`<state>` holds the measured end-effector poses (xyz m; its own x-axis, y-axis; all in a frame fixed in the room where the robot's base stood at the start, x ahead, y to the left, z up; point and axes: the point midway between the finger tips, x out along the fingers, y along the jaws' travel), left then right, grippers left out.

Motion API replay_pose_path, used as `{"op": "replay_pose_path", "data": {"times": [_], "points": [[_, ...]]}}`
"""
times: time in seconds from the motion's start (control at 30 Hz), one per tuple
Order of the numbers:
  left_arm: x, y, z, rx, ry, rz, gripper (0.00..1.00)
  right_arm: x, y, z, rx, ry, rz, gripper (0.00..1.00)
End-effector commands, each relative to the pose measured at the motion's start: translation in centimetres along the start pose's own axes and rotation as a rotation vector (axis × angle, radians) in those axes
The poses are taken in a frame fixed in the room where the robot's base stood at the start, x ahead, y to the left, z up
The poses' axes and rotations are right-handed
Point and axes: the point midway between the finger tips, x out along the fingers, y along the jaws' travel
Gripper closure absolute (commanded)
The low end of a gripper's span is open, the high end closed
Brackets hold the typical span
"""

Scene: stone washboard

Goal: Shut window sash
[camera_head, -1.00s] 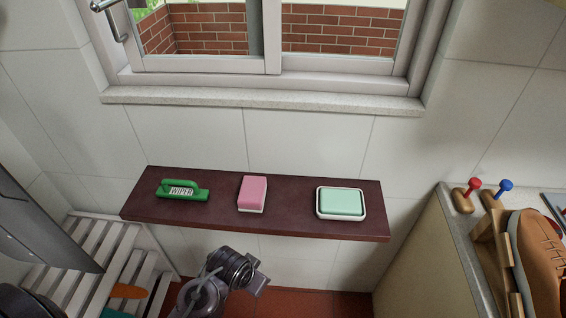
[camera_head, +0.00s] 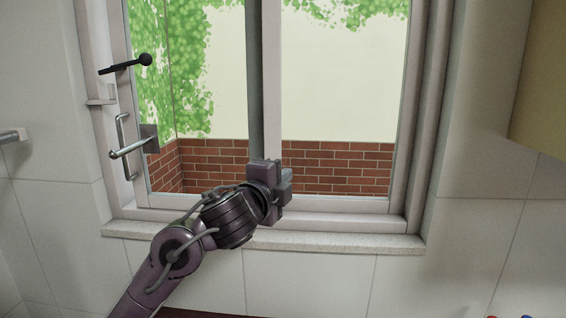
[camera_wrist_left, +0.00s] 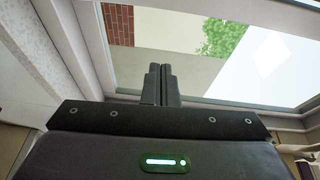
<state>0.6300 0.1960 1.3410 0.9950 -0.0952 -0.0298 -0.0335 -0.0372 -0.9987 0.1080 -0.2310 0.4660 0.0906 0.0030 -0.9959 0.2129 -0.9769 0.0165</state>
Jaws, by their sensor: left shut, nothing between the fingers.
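The window (camera_head: 272,110) fills the middle of the head view, with a pale frame and a centre upright between two panes. The left sash (camera_head: 120,75) has a bar handle (camera_head: 124,147) on its left upright. I cannot tell how far the sash stands open. My left gripper (camera_head: 284,187) is in front of the lower centre upright, its fingers pointing right and away from the handle. It is shut and empty. In the left wrist view its two fingers (camera_wrist_left: 159,84) are together, with the glass and frame beyond. Contact with the frame cannot be told. My right gripper is out of view.
A stone sill (camera_head: 330,243) runs below the window. A black lever (camera_head: 130,64) and a metal fitting with a square plate (camera_head: 149,138) stick out at the left. A yellowish cabinet (camera_head: 540,95) hangs at the right.

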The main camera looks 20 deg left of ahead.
Motion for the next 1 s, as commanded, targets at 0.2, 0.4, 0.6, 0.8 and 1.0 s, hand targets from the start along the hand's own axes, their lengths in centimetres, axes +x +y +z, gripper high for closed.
{"op": "replay_pose_path", "data": {"times": [0.2,0.4,0.6,0.8,1.0], "points": [[1.0,-1.9,0.1,0.044,0.008,-0.029,1.00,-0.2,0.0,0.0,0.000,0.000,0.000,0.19],[4.4,-2.1,0.1,0.040,0.006,-0.026,1.00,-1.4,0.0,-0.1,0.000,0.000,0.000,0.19],[8.7,-2.4,0.1,0.039,0.006,-0.027,1.00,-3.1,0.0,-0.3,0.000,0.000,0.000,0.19],[9.5,-2.4,2.0,0.043,0.003,-0.027,1.00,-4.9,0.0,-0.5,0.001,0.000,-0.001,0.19],[8.9,-2.2,3.7,0.041,0.005,-0.028,1.00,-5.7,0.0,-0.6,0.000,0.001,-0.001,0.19]]}}
